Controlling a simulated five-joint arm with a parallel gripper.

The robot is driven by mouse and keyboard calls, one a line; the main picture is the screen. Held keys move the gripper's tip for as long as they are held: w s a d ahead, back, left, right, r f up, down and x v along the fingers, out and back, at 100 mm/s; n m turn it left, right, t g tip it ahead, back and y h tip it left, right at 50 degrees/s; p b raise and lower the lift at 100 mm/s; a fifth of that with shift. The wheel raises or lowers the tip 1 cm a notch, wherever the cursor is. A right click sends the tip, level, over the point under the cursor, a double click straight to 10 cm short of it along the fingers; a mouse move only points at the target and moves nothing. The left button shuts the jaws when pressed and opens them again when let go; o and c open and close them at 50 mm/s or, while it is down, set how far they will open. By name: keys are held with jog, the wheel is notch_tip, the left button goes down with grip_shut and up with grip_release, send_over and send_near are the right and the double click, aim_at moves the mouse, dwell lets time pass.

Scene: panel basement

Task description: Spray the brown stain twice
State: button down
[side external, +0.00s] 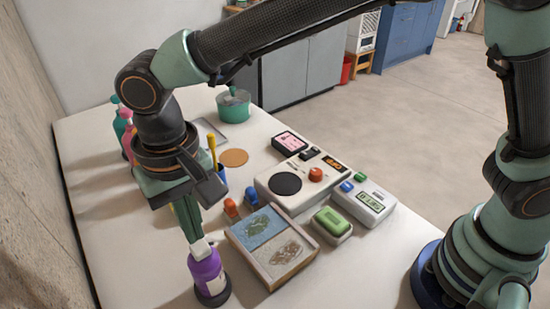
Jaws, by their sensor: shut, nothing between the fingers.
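The brown stain (287,253) is a dark patch on the beige half of a wood-framed panel (269,280). The other half is blue and carries a greenish stain (258,223). A purple spray bottle (207,271) with a white head (200,246) and a dark base stands upright at the table's front, left of the panel. My gripper (193,237) points down, shut and empty, with its tips at the bottle's head. I cannot tell whether they touch it.
A green block (332,221) on a light base, a cream device (290,186) with a black disc, and a smaller device (367,203) stand right of and behind the panel. Small orange (231,209) and blue (252,195) items are behind it. Bottles (122,125) and a teal pot (233,105) stand farther back.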

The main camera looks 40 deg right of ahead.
aim_at(197, 246)
notch_tip(197, 246, up, 11)
dwell(0.3)
jog(key=shift+f, duration=0.1)
dwell(0.4)
jog(key=w+d+r+t+y, duration=0.1)
jog(key=w+d, duration=0.1)
jog(key=d, duration=0.8)
jog(key=w+d+r+t, duration=0.1)
jog(key=w+d+t, duration=0.1)
jog(key=d, duration=0.7)
jog(key=s+d+f+t, duration=0.1)
jog(key=s+d+f, duration=0.1)
jog(key=d, duration=0.6)
jog(key=s+d+f+t+h, duration=0.1)
jog(key=s+d+f, duration=0.1)
jog(key=d, duration=0.6)
jog(key=shift+s+f+t, duration=0.25)
jog(key=shift+s+t, duration=0.05)
jog(key=shift+s, duration=0.4)
